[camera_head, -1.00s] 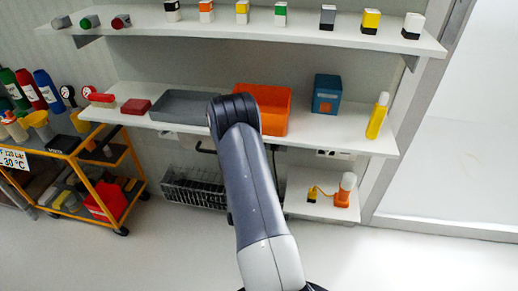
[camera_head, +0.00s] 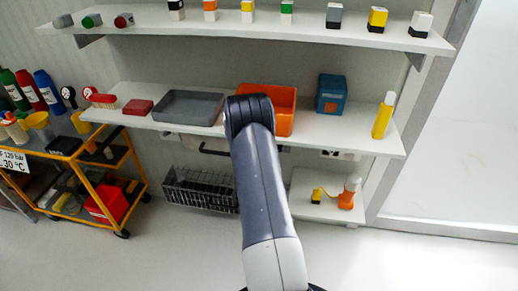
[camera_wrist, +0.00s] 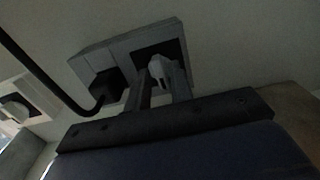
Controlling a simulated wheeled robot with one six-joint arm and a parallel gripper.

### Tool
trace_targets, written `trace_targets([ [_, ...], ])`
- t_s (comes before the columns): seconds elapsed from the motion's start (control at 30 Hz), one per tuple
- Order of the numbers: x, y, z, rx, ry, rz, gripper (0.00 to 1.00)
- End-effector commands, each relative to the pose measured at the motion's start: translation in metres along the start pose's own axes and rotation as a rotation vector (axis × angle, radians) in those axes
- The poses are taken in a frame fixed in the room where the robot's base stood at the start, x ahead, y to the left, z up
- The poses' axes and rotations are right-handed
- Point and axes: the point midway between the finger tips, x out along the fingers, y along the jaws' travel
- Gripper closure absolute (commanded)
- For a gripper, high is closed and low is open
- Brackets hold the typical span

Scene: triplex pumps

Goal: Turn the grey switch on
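In the wrist view, a grey box (camera_wrist: 97,62) is fixed to a pale wall. A dark recessed square on its right part holds a small light-grey switch knob (camera_wrist: 160,68). My gripper (camera_wrist: 160,88) points at this knob, with its two dark fingers apart on either side just below it. I cannot tell whether the fingers touch the knob. The fingertips are dim and partly merge with the dark square. In the head view, my arm reaches under the middle shelf, and both my gripper and the switch are hidden.
A black cable (camera_wrist: 48,78) curves into the box's left part, close to my gripper. A white wall fitting (camera_wrist: 22,104) is farther left. In the head view, the middle shelf (camera_head: 350,133) holds a grey tray (camera_head: 188,107) and an orange bin (camera_head: 284,118). A wire basket (camera_head: 200,190) hangs below.

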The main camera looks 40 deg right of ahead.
Motion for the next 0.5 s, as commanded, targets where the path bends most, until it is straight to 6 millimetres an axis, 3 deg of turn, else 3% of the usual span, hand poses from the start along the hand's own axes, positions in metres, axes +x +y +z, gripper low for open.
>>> trace_targets([
  [0.23,-0.0002,-0.0001,0.0001,0.000,0.000,0.000,0.99],
  [0.5,-0.0003,-0.0001,0.0004,0.003,0.000,0.000,1.00],
])
